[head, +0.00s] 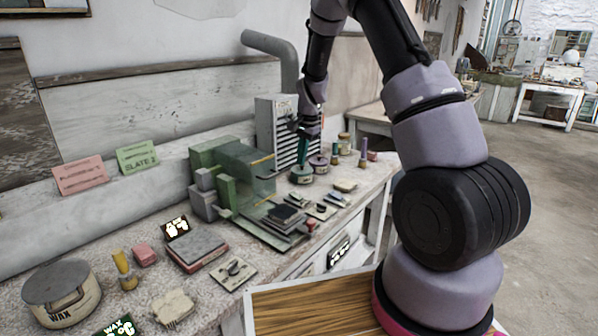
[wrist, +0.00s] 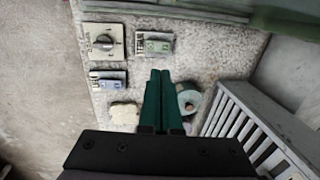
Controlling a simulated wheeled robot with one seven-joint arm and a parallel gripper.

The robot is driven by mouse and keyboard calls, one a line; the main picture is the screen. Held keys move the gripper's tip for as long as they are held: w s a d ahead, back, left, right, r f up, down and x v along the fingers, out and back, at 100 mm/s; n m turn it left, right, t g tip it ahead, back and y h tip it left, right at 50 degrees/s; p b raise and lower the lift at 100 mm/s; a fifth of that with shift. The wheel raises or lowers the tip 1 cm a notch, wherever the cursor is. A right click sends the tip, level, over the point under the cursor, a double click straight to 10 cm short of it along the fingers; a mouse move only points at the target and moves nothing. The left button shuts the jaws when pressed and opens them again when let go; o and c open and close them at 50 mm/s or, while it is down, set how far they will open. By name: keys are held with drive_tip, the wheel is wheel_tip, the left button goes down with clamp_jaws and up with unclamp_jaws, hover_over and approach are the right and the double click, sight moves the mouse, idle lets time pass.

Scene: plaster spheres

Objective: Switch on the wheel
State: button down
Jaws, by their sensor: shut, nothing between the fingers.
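My gripper (head: 304,160) points down over the bench behind the small plates; its green fingers (wrist: 160,78) are together with nothing between them. In the wrist view, a plate with a round grey knob (wrist: 105,41) lies at upper left. A small plate with a greenish switch (wrist: 157,44) is beside it, and another switch plate (wrist: 108,78) is below it. They look like the small plates (head: 322,210) in the head view. I cannot read their labels or tell which serves the wheel. A green machine with a clear guard (head: 248,175) stands to the left; no wheel is clearly visible.
A round tin (wrist: 188,98) is close beside the fingers, with a grey slatted box (wrist: 250,130) to its right. A pale lump (wrist: 124,113) lies left of the fingers. Several jars line the bench's far part. The bench front edge drops to the floor.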

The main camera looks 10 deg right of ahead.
sight(292, 193)
drive_tip(key=shift+s+r, duration=0.1)
drive_tip(key=shift+r, duration=0.6)
drive_tip(key=shift+w+a, duration=0.4)
drive_tip(key=shift+w, duration=0.05)
drive_tip(key=f, duration=0.4)
drive_tip(key=w+a+f, duration=0.1)
drive_tip(key=f, duration=0.4)
drive_tip(key=w+f, duration=0.1)
drive_tip(key=f, duration=0.3)
drive_tip(key=shift+a+f, duration=0.25)
drive_tip(key=shift+f, duration=0.15)
